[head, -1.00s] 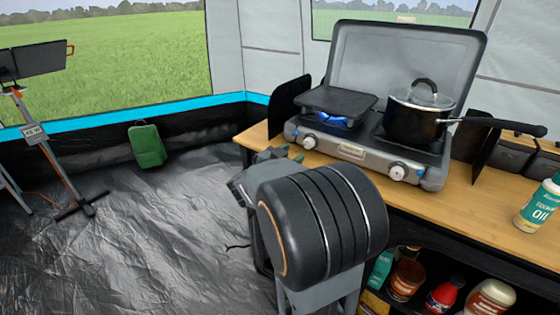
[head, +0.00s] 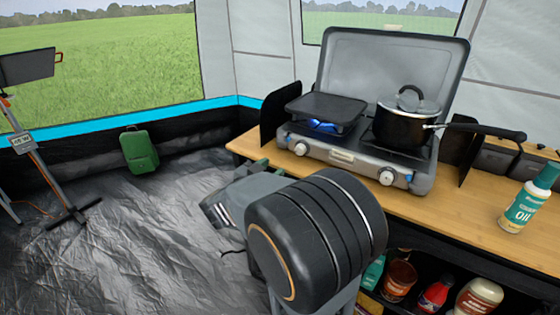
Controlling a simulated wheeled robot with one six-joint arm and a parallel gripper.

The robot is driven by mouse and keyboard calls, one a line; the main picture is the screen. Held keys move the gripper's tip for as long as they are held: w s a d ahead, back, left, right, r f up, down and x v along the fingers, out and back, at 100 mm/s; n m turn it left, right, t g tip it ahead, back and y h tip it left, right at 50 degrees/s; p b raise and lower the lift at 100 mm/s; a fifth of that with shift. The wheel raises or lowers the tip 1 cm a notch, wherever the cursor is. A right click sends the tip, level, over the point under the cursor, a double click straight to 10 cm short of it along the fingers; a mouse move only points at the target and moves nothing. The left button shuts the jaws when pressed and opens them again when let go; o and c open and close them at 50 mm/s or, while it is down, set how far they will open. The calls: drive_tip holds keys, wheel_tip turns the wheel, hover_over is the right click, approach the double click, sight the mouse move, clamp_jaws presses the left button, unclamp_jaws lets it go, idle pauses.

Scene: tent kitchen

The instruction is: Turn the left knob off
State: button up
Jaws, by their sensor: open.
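The two-burner camp stove (head: 340,158) stands on the wooden counter with its lid raised. Its left knob (head: 301,148) is a pale dial at the left of the front panel. A blue flame (head: 322,125) burns on the left burner, under a dark griddle plate (head: 325,110). The right knob (head: 386,178) sits at the right of the panel. My gripper (head: 258,166) shows only in part, as greenish tips beyond my arm. It appears left of and a little below the left knob in the picture, apart from it. My arm hides the rest.
A black pot (head: 405,122) with a glass lid stands on the right burner, its handle reaching right. An oil bottle (head: 530,197) stands on the wooden counter (head: 460,205). Bottles and jars fill the shelf below.

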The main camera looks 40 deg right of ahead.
drive_tip(key=w+r+n+p, duration=0.1)
drive_tip(key=w+r+p, duration=0.3)
drive_tip(key=p, duration=0.6)
drive_tip(key=n+g+y+p, duration=0.4)
drive_tip(key=n+g+p, duration=0.65)
drive_tip(key=p, duration=0.65)
approach(297, 150)
drive_tip(key=shift+m+g, duration=0.35)
drive_tip(key=shift+g, duration=0.1)
drive_tip(key=p+x, duration=0.1)
drive_tip(key=x, duration=0.2)
drive_tip(key=p+x, duration=0.1)
drive_tip(key=x, duration=0.2)
drive_tip(key=p+x, duration=0.1)
drive_tip(key=x, duration=0.2)
drive_tip(key=shift+w+d+f, duration=0.1)
drive_tip(key=shift+w+f, duration=0.15)
drive_tip(key=shift+f, duration=0.05)
drive_tip(key=shift+p, duration=0.3)
drive_tip(key=c, duration=0.6)
